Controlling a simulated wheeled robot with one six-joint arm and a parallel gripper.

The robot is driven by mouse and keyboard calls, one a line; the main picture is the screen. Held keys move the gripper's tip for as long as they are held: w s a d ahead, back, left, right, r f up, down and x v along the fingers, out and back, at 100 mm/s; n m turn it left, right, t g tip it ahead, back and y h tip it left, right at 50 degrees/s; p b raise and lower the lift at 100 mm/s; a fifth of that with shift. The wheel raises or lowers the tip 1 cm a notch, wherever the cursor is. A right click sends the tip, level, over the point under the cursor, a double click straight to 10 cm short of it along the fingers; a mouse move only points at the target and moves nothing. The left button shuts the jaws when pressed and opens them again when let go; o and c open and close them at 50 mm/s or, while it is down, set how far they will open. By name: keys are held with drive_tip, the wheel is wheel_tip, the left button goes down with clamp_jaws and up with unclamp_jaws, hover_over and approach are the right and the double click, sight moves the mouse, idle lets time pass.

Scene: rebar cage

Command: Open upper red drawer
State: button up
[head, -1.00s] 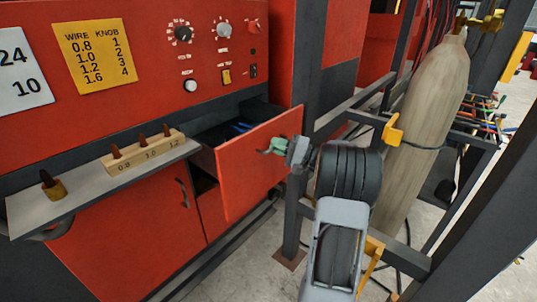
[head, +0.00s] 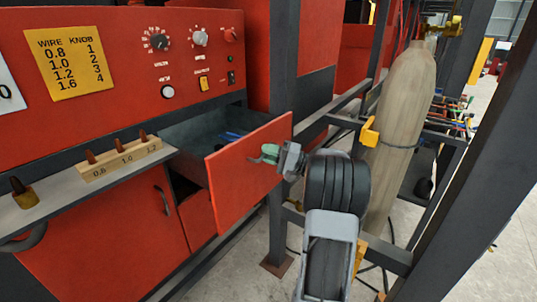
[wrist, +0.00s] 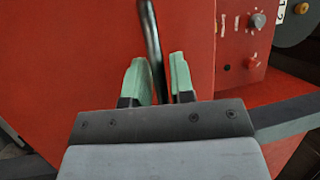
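The upper red drawer (head: 240,172) is pulled well out of the red cabinet in the head view. Its dark interior is exposed, with something blue inside. My gripper (head: 270,154), with green fingers, is at the drawer's front. In the wrist view, my gripper (wrist: 158,82) has its two fingers on either side of the black bar handle (wrist: 150,40), close against it. The handle stands out from the red front panel (wrist: 80,60).
A lower red door with a handle (head: 163,200) is at the left. A grey shelf (head: 75,193) holds a wooden block (head: 120,157) with several tips. A dark frame post (head: 277,225) and a gas cylinder (head: 402,120) stand at the right. Some floor (head: 235,270) is clear below.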

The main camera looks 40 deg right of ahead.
drive_tip(key=b+v, duration=0.1)
drive_tip(key=v, duration=1.2)
drive_tip(key=shift+s+d+b, duration=0.2)
drive_tip(key=shift+s+b, duration=0.1)
drive_tip(key=shift+f, duration=0.15)
wheel_tip(320, 180, down, 9)
drive_tip(key=a+m+g+h, duration=0.2)
drive_tip(key=m+g+h, duration=0.1)
drive_tip(key=m, duration=0.2)
drive_tip(key=s+a+f+n+g+h+p, duration=0.1)
drive_tip(key=s+a+n+g+h+p, duration=0.15)
drive_tip(key=a+g, duration=0.35)
drive_tip(key=s+a+f+n+g+h+p, duration=0.1)
drive_tip(key=s+a+g+h, duration=0.15)
drive_tip(key=a, duration=0.55)
drive_tip(key=s+a+r+n+h+p, duration=0.2)
drive_tip(key=a+r+n, duration=0.3)
drive_tip(key=a, duration=0.3)
drive_tip(key=s+a+r+n+h+p, duration=0.2)
drive_tip(key=a+r+n, duration=0.3)
drive_tip(key=a, duration=0.3)
drive_tip(key=shift+s+a+h, duration=0.25)
drive_tip(key=shift+a+h, duration=0.05)
drive_tip(key=shift+h, duration=0.4)
